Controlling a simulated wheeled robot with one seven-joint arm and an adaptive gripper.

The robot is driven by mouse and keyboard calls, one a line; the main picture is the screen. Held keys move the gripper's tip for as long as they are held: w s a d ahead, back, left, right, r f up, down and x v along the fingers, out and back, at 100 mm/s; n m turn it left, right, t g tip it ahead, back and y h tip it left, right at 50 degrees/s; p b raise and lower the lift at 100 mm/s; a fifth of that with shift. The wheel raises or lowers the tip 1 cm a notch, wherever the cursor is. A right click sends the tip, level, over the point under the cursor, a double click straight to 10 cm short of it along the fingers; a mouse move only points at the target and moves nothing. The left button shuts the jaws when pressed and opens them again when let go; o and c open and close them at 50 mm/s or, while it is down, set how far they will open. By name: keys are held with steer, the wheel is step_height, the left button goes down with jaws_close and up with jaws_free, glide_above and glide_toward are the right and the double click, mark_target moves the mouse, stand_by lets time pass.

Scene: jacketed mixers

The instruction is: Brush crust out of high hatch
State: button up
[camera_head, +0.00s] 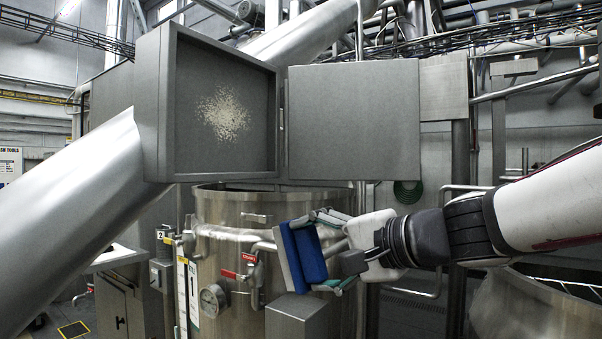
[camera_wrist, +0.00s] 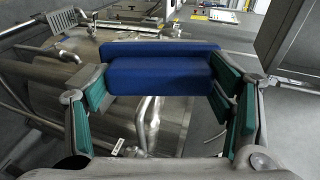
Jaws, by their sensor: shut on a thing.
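The high hatch (camera_head: 188,150) is an open grey box at upper left in the head view. A patch of pale, crumbly crust (camera_head: 223,114) clings to its back wall. Its square grey door (camera_head: 353,122) stands swung open to the right. My gripper (camera_head: 330,250) is below the door, in front of a steel tank, and apart from the hatch. It is shut on a blue block-like brush (camera_head: 309,252) with a light grey face turned left. The brush (camera_wrist: 160,76) also shows between the green-padded fingers in the wrist view. Its working face is hidden there.
A steel tank (camera_head: 230,215) with a gauge (camera_head: 212,300) and red-handled valves stands below the hatch. A large slanted pipe (camera_head: 70,220) passes at left. A grey box (camera_head: 297,318) sits just under the brush. Another tank (camera_head: 530,305) is at lower right.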

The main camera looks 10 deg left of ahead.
steer(key=s+a+r+n+y, duration=0.1)
steer(key=s+r+y, duration=0.1)
steer(key=s+r, duration=0.65)
steer(key=s+a+r+n+y, duration=0.1)
steer(key=s+r+y, duration=0.1)
steer(key=s+r, duration=0.65)
steer(key=w+a+r+g, duration=0.1)
steer(key=w+a+r, duration=0.1)
steer(key=w+a, duration=0.3)
steer(key=shift+w+a+r, duration=0.15)
steer(key=shift+a+r, duration=0.05)
steer(key=shift+x, duration=0.95)
steer(key=shift+w+d+b, duration=2.25)
steer(key=shift+w+d, duration=0.05)
steer(key=shift+w, duration=3.15)
steer(key=s+a+r, duration=0.2)
steer(key=s+a, duration=0.2)
steer(key=s, duration=0.6)
steer(key=shift+s+a+r+p, duration=0.3)
steer(key=shift+s+r+p, duration=0.05)
steer(key=shift+s+r, duration=0.05)
